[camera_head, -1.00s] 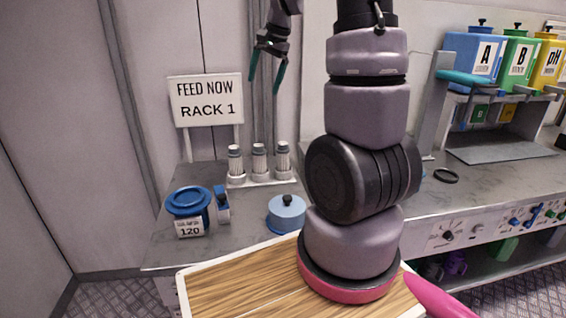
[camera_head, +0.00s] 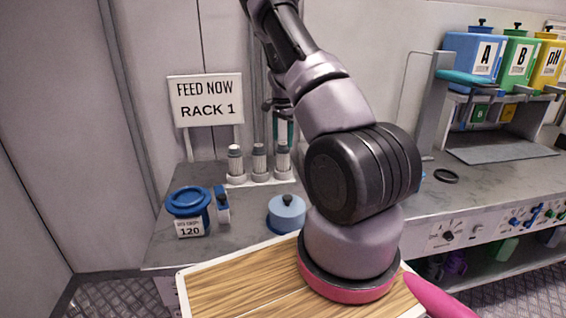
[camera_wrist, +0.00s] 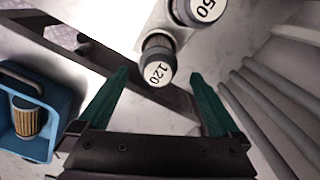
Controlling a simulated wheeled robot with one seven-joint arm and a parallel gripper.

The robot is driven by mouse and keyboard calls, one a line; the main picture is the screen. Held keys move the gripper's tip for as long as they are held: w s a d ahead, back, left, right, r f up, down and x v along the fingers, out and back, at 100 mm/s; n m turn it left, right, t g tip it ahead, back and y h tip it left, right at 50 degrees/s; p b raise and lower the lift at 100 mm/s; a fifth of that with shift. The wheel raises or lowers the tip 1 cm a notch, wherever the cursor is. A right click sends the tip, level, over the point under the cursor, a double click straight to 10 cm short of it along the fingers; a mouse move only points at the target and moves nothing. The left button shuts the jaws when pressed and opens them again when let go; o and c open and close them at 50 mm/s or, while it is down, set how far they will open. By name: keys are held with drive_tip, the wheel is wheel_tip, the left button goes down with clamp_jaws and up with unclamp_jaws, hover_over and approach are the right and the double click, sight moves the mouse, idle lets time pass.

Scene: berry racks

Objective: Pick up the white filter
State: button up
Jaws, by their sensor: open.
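Three white filters with grey caps stand upright in a white holder (camera_head: 262,182) on the bench: a left one (camera_head: 235,161), a middle one (camera_head: 259,159) and a right one (camera_head: 283,161). My gripper (camera_head: 283,130) is open just above the right filter, its green fingers pointing down. In the wrist view, a filter with cap marked 120 (camera_wrist: 158,70) lies between the open fingertips. Another cap, marked 50 (camera_wrist: 203,10), is at the top edge. I cannot tell whether the fingers touch the filter.
A blue-lidded pot labelled 120 (camera_head: 188,208) and a small blue-and-white item (camera_head: 221,204) stand front left. A round blue lidded dish (camera_head: 287,214) is nearer me. A blue bin (camera_wrist: 42,128) holds a tan pleated cartridge (camera_wrist: 27,118). The RACK 1 sign (camera_head: 206,101) stands behind.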

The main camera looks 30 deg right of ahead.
sight(283, 160)
wheel_tip(283, 160, down, 10)
drive_tip(key=shift+s, duration=0.1)
drive_tip(key=c, duration=1.4)
